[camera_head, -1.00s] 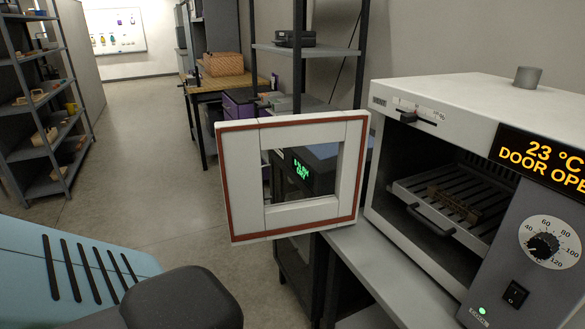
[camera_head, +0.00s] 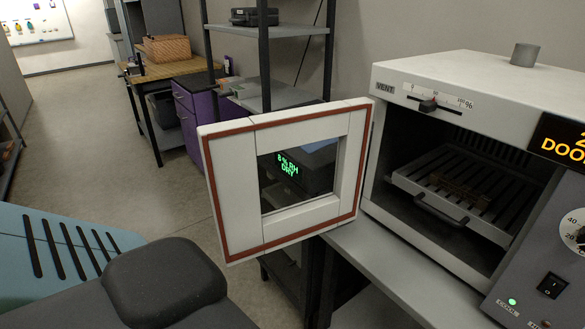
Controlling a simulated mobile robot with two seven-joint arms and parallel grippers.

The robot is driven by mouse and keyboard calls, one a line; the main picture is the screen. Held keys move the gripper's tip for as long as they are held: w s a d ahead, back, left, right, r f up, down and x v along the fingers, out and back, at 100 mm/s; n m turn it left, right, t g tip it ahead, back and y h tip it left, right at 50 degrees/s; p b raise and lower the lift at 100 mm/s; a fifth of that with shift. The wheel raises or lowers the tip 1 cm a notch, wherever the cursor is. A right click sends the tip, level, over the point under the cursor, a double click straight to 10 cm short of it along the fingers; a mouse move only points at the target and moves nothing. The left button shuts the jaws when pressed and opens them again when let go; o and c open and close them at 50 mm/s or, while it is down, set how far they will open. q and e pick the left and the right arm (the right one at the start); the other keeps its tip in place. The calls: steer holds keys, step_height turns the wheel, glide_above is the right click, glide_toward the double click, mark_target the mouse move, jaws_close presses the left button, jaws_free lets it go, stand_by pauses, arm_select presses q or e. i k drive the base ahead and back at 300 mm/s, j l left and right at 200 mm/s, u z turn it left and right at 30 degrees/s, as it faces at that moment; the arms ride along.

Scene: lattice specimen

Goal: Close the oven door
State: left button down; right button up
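The oven (camera_head: 470,72) stands on a grey bench at the right, with its chamber open to view. Its door (camera_head: 230,190) is a white square frame with a red-brown seal and a glass window, swung wide open to the left of the chamber. Inside the oven is a slatted rack (camera_head: 450,190) with a handle at its front and a small brownish piece lying on it. The oven's display, partly cut off, shows "DOO". Neither of my grippers is in view.
Through the door's window a dark box with a green "DRY" readout shows. A shelf rack (camera_head: 270,60) stands behind the door. A wooden-topped table (camera_head: 185,57) with a purple cabinet (camera_head: 190,115) is farther back. Open floor (camera_head: 85,130) lies at the left.

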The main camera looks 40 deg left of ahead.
mark_target(229, 149)
steer(key=j+z, duration=0.15)
steer(key=j, duration=0.3)
steer(key=k+j+z, duration=0.2)
steer(key=j, duration=0.25)
steer(key=j+z, duration=0.15)
steer(key=j, duration=0.3)
steer(key=k+j+z, duration=0.15)
steer(key=j, duration=0.25)
steer(key=j+z, duration=0.15)
steer(key=j, duration=0.3)
steer(key=k+j+z, duration=0.2)
steer(key=j, duration=0.25)
steer(key=i+j+z, duration=0.1)
steer(key=j, duration=0.3)
steer(key=i+j+z, duration=0.1)
steer(key=j, duration=0.3)
steer(key=i+j+z, duration=0.15)
steer(key=j, duration=0.25)
steer(key=k+j, duration=0.25)
steer(key=k+z, duration=0.05)
steer(key=k, duration=0.05)
